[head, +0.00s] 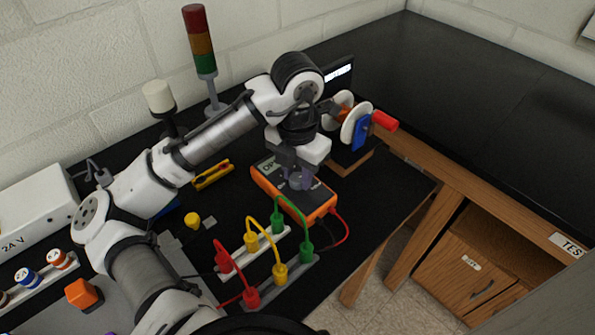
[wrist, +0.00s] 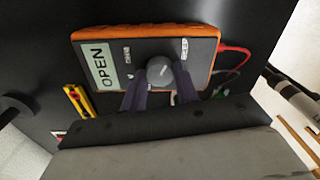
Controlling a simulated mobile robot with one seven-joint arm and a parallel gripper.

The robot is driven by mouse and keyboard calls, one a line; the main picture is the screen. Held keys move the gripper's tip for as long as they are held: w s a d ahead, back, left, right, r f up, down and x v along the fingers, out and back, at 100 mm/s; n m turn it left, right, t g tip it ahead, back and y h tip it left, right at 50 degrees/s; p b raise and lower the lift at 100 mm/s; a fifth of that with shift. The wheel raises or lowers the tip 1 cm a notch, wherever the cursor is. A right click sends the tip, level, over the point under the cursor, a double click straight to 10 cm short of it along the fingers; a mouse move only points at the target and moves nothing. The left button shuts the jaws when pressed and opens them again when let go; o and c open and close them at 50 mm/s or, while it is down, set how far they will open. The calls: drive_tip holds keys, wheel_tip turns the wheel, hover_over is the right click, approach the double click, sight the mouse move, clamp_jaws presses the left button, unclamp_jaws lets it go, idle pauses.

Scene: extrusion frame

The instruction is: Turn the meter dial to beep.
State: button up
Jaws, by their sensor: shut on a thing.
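The orange multimeter (head: 322,207) lies on the black bench top, below my gripper (head: 298,178) in the head view. In the wrist view the meter (wrist: 130,37) shows a screen (wrist: 97,66) reading OPEN. Its round grey dial (wrist: 160,69) has a light pointer mark, tilted toward the upper right. Labels stand on both sides of the dial; the right one (wrist: 184,50) seems to read BEEP, the left one is too small to read surely. My gripper (wrist: 160,84) is shut on the dial, with one dark finger on each side of it.
Red, yellow and green plugs with leads (head: 265,250) stand on rails in front of the meter. A yellow tool (head: 213,175) lies left of it. A spool holder (head: 355,125) stands behind right. A signal tower (head: 202,45) is at the back. The bench edge is near the meter's right.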

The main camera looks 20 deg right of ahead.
sight(298, 178)
drive_tip(key=shift+m, duration=0.4)
drive_tip(key=o, duration=1)
wheel_tip(298, 178, up, 14)
drive_tip(key=shift+f+b, duration=0.1)
drive_tip(key=shift+b, duration=0.3)
drive_tip(key=shift+s, duration=0.1)
